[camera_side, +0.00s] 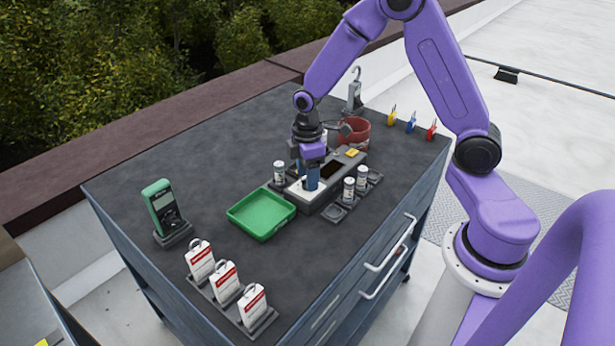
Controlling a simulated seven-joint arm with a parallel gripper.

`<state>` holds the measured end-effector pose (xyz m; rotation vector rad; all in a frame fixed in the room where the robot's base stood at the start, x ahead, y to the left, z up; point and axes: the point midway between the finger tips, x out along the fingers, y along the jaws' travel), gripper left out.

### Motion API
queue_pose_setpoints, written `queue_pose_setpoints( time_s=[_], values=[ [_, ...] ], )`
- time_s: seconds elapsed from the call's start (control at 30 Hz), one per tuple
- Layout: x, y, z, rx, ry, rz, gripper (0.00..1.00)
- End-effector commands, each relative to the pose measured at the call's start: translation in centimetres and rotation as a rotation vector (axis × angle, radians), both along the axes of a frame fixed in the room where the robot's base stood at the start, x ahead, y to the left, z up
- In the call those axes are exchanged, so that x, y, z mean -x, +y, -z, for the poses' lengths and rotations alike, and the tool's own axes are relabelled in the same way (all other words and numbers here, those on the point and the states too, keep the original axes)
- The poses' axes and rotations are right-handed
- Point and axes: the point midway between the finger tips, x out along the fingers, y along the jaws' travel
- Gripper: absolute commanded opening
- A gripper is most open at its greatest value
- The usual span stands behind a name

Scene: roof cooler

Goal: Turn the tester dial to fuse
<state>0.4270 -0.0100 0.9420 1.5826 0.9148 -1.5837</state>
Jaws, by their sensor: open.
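A grey box-shaped unit (330,191) sits on the dark bench top; it has a pale panel at its near-left end, a dark window and a yellow patch. My gripper (306,182) points down over the pale panel, its blue fingers open. The fingers hide whatever lies between them, so I cannot make out a dial or its setting there. A green handheld meter (161,202) with a screen and a dark dial stands in a holder at the bench's left; the dial's setting is too small to read.
A green tray (261,214) lies left of the unit. Small labelled cylinders (279,171) (349,189) (362,178) stand beside it. A red pot (354,132) stands behind. Red-and-white tags (225,280) stand in a front rack. Yellow, blue and red clips (411,122) line the right edge.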

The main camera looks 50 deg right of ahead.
Motion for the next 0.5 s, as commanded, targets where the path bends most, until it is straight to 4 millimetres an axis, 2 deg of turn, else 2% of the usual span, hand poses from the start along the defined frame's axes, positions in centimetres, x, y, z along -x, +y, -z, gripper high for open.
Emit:
queue_pose_setpoints(
  time_s=[0.2,0.47,0.5],
  values=[
    [0.01,-0.01,1.20,0.000,0.000,0.000,0.57],
    [-0.01,0.00,1.25,0.000,-0.001,0.000,0.57],
    [0.00,0.01,1.25,0.000,-0.001,0.000,0.47]
  ],
)
